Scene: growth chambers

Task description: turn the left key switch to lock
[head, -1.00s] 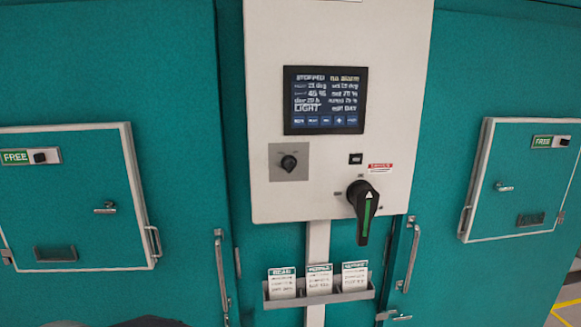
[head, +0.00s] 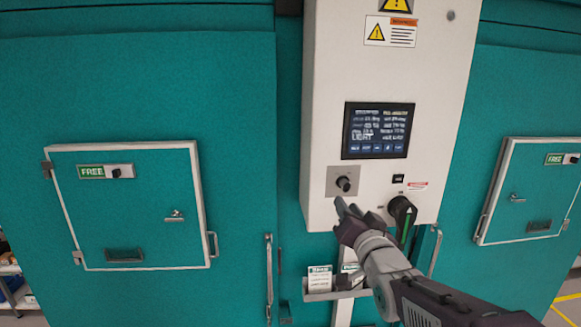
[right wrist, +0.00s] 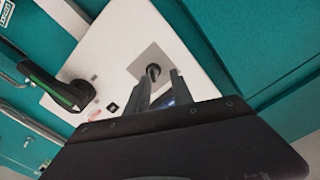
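The left key switch (head: 116,173) is a small black knob on a pale plate beside a green FREE label (head: 91,172), at the top of the left hatch (head: 145,215) in the head view. My right gripper (head: 349,207) is in front of the control panel, well to the right of that switch and just below a black rotary knob (head: 344,184) on a grey plate. In the right wrist view my right gripper (right wrist: 163,88) has its fingers apart, with nothing between them; the rotary knob (right wrist: 153,71) is beyond their tips. My left gripper is out of view.
The white panel (head: 325,100) carries a screen (head: 377,131) and a black-green handle (head: 403,213), partly behind my right arm. A card tray (head: 321,296) sits below. A right hatch (head: 535,195) also reads FREE. The left hatch front is clear.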

